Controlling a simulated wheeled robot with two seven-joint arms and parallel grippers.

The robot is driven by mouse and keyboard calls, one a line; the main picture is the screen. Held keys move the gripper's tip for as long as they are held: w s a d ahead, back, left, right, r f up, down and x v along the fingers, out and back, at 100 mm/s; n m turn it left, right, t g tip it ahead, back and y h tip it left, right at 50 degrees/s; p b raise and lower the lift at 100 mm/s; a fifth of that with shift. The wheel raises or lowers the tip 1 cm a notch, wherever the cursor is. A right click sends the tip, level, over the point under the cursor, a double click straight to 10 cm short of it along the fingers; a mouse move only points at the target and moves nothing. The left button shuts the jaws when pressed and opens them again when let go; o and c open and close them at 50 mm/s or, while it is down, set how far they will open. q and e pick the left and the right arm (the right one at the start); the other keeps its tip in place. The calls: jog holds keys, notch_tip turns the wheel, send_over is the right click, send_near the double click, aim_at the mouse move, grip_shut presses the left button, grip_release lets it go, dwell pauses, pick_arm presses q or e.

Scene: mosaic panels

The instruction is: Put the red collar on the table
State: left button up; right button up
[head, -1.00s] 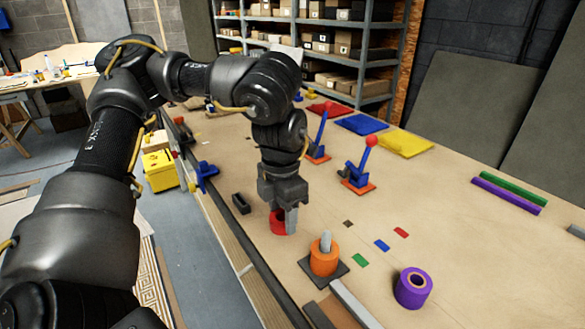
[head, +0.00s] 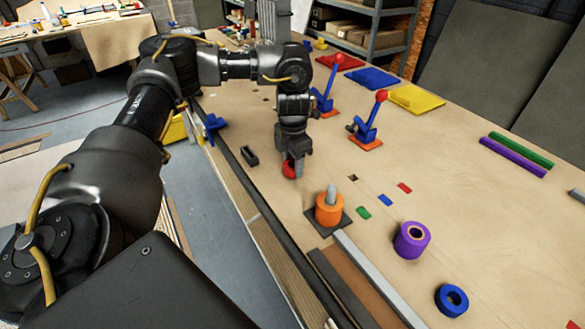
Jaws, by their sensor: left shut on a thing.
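The red collar (head: 288,170) is a short red ring at the near left side of the wooden table (head: 330,110). My left gripper (head: 293,165) points down over it and is shut on its wall. The collar is at or just above the table top; I cannot tell whether it touches. Part of the collar is hidden behind the fingers. My right gripper is not in view.
An orange collar (head: 328,213) sits around a grey peg (head: 331,191) on a dark plate, nearby on the right. A purple collar (head: 411,239) and a blue collar (head: 452,300) lie farther right. Blue toggle clamps (head: 366,130) stand behind.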

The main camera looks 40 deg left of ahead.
pick_arm(q)
notch_tip(320, 180, down, 2)
jog(key=shift+f, duration=0.25)
jog(key=shift+f, duration=0.1)
jog(key=o, duration=1.2)
jog(key=shift+f, duration=0.1)
jog(key=shift+o, duration=0.2)
jog(key=shift+r, duration=0.3)
notch_tip(320, 180, up, 12)
